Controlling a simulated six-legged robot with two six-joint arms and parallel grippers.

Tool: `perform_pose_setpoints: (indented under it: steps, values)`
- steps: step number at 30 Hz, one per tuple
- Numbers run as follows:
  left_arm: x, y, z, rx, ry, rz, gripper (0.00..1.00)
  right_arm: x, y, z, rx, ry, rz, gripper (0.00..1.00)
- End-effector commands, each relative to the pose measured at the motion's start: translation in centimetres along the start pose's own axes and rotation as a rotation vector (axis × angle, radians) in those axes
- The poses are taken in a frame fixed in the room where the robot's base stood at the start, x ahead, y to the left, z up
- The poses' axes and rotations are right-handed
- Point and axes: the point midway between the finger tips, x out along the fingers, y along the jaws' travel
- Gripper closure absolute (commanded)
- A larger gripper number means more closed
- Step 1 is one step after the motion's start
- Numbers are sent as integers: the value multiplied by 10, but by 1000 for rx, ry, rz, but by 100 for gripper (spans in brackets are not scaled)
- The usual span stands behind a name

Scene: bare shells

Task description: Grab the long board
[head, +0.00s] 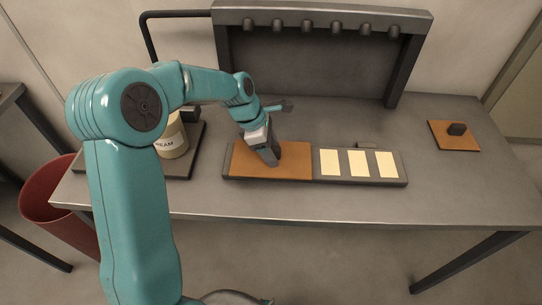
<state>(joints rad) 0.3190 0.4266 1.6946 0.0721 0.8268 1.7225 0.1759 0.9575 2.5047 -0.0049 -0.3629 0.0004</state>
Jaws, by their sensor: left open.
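The long board (316,172) is dark grey and lies flat near the front edge of the table. Its left part carries a brown panel (240,163) and its right part carries three cream patches (358,163). My left gripper (272,160) points down over the brown panel, with its jaws open. It hides a bit of the panel. I cannot tell whether the fingertips touch it. My right gripper is out of view.
A dark rack (320,60) with knobs stands at the back of the grey table (450,200). A jar (172,140) on a dark tray (185,165) is at left, partly behind my arm. A small brown board (440,136) with a dark block lies at right. A red bin (55,200) stands on the floor.

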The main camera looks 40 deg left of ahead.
Motion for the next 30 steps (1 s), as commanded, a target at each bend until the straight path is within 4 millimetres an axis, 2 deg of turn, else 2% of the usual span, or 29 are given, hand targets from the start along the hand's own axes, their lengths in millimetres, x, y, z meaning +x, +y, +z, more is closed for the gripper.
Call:
perform_pose_setpoints:
  steps: [4,9,10,18,23,26,30]
  values:
    - [0,0,0,0,0,0,43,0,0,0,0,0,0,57]
    - [0,0,0,0,0,0,98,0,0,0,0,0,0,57]
    - [0,0,0,0,0,0,100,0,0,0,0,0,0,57]
    - [-2,0,0,0,0,1,100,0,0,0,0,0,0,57]
    - [-11,1,5,1,-1,3,100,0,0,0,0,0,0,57]
    - [-27,1,11,3,-2,5,100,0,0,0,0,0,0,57]
    - [-60,1,25,4,-3,7,100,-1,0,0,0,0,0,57]
